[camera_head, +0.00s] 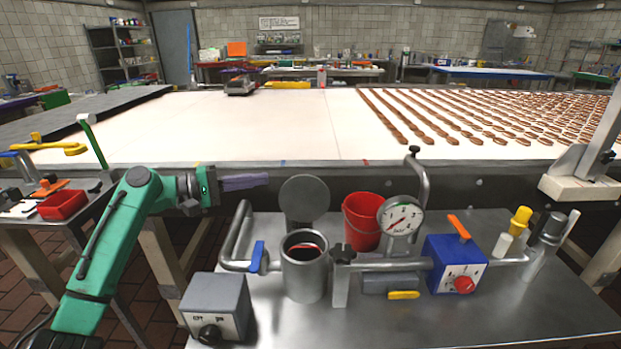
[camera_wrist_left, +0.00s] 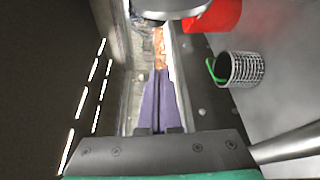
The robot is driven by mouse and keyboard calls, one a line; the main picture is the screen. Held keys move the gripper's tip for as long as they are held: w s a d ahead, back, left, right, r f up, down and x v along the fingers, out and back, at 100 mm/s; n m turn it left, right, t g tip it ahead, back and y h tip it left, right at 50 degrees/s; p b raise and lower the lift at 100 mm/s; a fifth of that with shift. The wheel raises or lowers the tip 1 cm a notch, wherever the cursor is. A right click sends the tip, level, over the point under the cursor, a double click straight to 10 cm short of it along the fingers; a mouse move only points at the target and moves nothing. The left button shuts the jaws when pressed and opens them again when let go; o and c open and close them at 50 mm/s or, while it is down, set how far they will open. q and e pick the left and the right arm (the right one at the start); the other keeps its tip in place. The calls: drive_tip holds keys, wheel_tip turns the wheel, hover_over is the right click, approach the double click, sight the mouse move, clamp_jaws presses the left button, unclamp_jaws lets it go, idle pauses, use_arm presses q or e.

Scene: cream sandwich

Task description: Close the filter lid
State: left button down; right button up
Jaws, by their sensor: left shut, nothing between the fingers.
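The filter lid (camera_head: 304,198) is a round grey metal disc. It stands upright and open behind the filter housing (camera_head: 304,280), a grey metal cylinder with its top uncovered and something red showing inside. My left gripper (camera_head: 266,179) has purple fingers that are shut and empty. It points right, to the left of the lid, with a gap between fingertips and lid. In the left wrist view the shut fingers (camera_wrist_left: 157,80) point up the picture, and a grey rounded edge, seemingly the lid (camera_wrist_left: 170,8), shows at the top. My right gripper is not in view.
A red bucket (camera_head: 362,222) and a pressure gauge (camera_head: 401,216) stand right of the lid. A pipe with a blue valve handle (camera_head: 257,256) runs left of the housing. A perforated metal basket (camera_wrist_left: 240,68) with a green handle shows in the wrist view. A conveyor (camera_head: 250,120) lies behind.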

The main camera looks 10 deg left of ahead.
sight(292, 181)
use_arm(q)
drive_tip(key=r+p+x, duration=0.1)
drive_tip(key=p+x, duration=0.2)
drive_tip(key=x, duration=0.6)
drive_tip(key=s, duration=0.2)
drive_tip(key=s+p, duration=0.1)
drive_tip(key=s, duration=0.1)
drive_tip(key=shift+s+d+f, duration=0.1)
drive_tip(key=shift+d+f, duration=0.05)
drive_tip(key=shift+d, duration=0.25)
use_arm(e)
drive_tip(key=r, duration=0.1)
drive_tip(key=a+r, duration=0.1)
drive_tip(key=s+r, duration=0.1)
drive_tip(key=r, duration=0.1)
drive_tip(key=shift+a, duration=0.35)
use_arm(q)
drive_tip(key=shift+f, duration=0.1)
drive_tip(key=shift+s+d+m+b, duration=0.1)
drive_tip(key=shift+m+b, duration=0.2)
drive_tip(key=shift+b, duration=0.3)
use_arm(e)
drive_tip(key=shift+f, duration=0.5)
